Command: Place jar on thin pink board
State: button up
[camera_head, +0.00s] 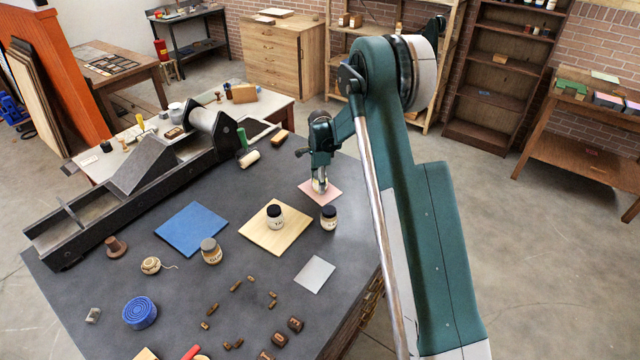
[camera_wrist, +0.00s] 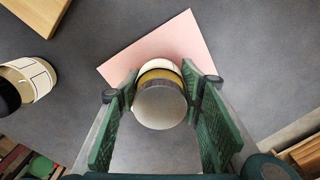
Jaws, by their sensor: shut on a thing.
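My gripper (camera_head: 320,190) is shut on a jar (camera_wrist: 160,106) with a grey lid and a yellowish band, held upright between the green finger pads in the wrist view. The thin pink board (camera_head: 328,198) lies flat on the dark table, right under the gripper. In the wrist view the pink board (camera_wrist: 188,45) shows behind and beyond the jar, which covers part of its near side. In the head view the fingers hide most of the held jar. I cannot tell whether its base touches the board.
A black-lidded jar (camera_head: 328,218) stands close in front of the pink board. Another black-lidded jar (camera_head: 275,216) stands on a wooden board (camera_head: 258,237). A grey-lidded jar (camera_head: 211,252) stands near a blue board (camera_head: 190,228). A grey plate (camera_head: 314,274) lies nearer.

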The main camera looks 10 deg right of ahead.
jog(key=shift+f, duration=0.1)
jog(key=o, duration=1)
jog(key=shift+r, duration=0.2)
notch_tip(320, 180, up, 12)
jog(key=shift+f+b, duration=0.1)
jog(key=shift+b, duration=0.4)
dwell(0.3)
